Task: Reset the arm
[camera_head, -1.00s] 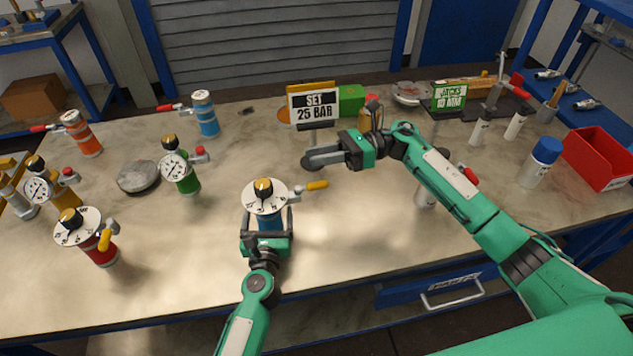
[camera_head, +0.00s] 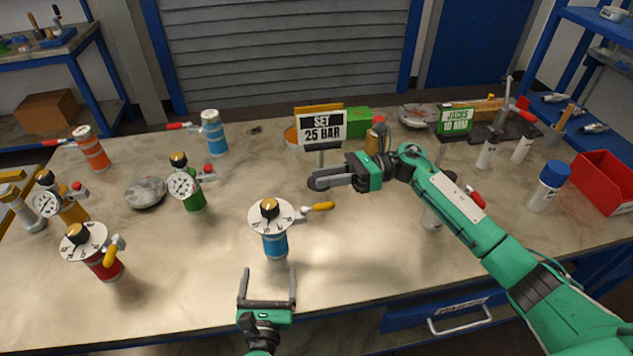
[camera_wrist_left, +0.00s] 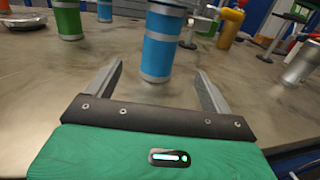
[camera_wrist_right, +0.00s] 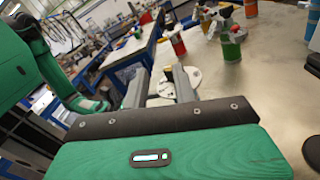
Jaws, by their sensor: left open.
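My left gripper (camera_head: 267,271) is open and empty near the bench's front edge. A blue vessel (camera_head: 274,245) with a white dial plate, black-and-gold knob and yellow-handled valve stands upright just beyond its fingertips, apart from them. In the left wrist view the blue body (camera_wrist_left: 160,45) shows ahead, between the finger directions (camera_wrist_left: 158,70). My right gripper (camera_head: 322,180) hangs over the bench middle, before the "SET 25 BAR" sign (camera_head: 322,127). Its fingers (camera_wrist_right: 160,78) are partly apart, with nothing seen between them.
Green (camera_head: 190,195), red (camera_head: 105,265), orange (camera_head: 92,150) and another blue vessel (camera_head: 213,135) stand at left, near a round grey flange (camera_head: 146,192). A red bin (camera_head: 604,182) and blue-capped bottle (camera_head: 549,187) stand at right. The front middle of the bench is mostly clear.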

